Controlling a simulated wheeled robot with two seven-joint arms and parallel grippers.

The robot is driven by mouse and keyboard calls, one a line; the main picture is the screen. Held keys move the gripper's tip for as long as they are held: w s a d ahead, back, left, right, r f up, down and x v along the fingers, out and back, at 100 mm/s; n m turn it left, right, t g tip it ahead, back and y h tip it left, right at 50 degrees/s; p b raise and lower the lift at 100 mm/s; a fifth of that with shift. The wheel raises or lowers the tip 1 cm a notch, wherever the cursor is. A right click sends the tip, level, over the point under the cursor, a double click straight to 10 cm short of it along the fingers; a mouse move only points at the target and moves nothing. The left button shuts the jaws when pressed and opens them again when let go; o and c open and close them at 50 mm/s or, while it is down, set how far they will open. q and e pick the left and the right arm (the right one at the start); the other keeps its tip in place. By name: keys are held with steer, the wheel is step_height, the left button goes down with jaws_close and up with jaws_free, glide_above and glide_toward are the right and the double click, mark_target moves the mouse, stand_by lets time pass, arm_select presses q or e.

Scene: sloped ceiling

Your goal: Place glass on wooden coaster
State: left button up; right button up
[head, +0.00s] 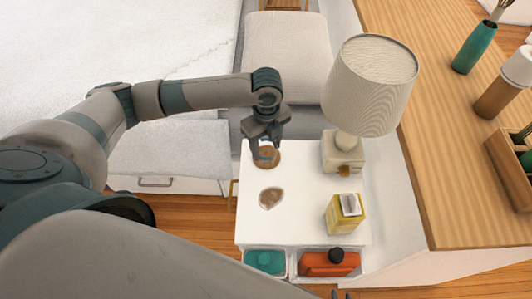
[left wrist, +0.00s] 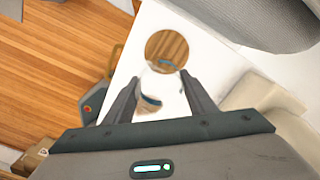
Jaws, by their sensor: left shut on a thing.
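My left gripper (head: 264,146) points down over the white bedside table, with its fingers shut on a clear glass. In the left wrist view the glass (left wrist: 158,88) stands between the two fingertips and has a blue mark on it.
A lamp (head: 343,152) stands right of the gripper and a yellow box (head: 346,215) at the front right. Teal (head: 265,261) and orange (head: 327,263) items sit below the front edge.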

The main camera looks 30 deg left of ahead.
arm_select(q)
steer(key=shift+f, duration=0.2)
steer(key=shift+f, duration=0.1)
steer(key=shift+f, duration=1.8)
steer(key=shift+f, duration=0.1)
steer(key=o, duration=1.2)
step_height(320, 180, up, 12)
steer(key=shift+r, duration=0.15)
